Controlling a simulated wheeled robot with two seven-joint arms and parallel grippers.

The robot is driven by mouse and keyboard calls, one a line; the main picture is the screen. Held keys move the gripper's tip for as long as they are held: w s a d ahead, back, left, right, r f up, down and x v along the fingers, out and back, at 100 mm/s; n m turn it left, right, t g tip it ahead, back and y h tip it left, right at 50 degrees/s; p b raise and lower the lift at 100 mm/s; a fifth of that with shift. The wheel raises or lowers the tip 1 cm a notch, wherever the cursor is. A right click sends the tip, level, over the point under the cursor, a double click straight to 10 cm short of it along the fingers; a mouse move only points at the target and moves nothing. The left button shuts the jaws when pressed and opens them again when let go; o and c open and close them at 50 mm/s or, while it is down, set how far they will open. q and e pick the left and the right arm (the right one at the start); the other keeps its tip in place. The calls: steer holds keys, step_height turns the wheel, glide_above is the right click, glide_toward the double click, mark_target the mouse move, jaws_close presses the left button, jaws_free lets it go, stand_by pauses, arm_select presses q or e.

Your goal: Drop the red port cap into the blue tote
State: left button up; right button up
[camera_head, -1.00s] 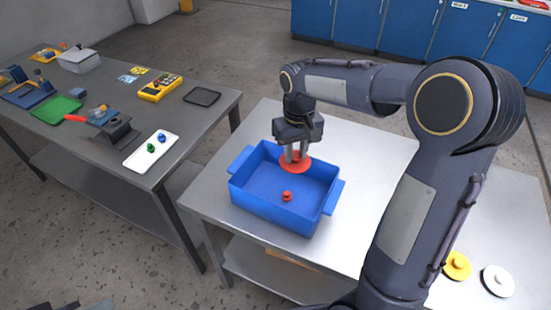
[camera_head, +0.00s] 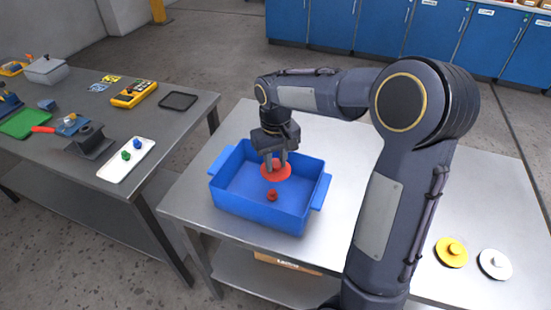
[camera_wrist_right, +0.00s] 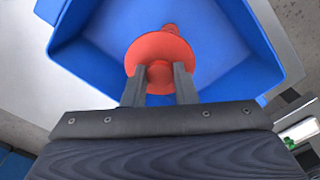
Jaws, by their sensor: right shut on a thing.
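The red port cap (camera_head: 275,174) is a round red disc with a knob. My right gripper (camera_head: 276,163) is shut on its knob and holds it over the floor of the blue tote (camera_head: 262,208), within the tote's outline. In the right wrist view, the fingers (camera_wrist_right: 159,82) are on either side of the knob of the cap (camera_wrist_right: 160,52), with the tote (camera_wrist_right: 222,38) around it. I cannot tell the exact gap between cap and floor. My left gripper is not in view.
A yellow cap (camera_head: 452,252) and a white cap (camera_head: 495,264) lie at the right of the light table. A dark workbench (camera_head: 188,120) with several items stands at the left.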

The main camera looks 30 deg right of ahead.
mark_target(276, 164)
steer(key=o, duration=1)
steer(key=shift+o, duration=0.2)
step_height(276, 164, up, 7)
steer(key=shift+r, duration=0.45)
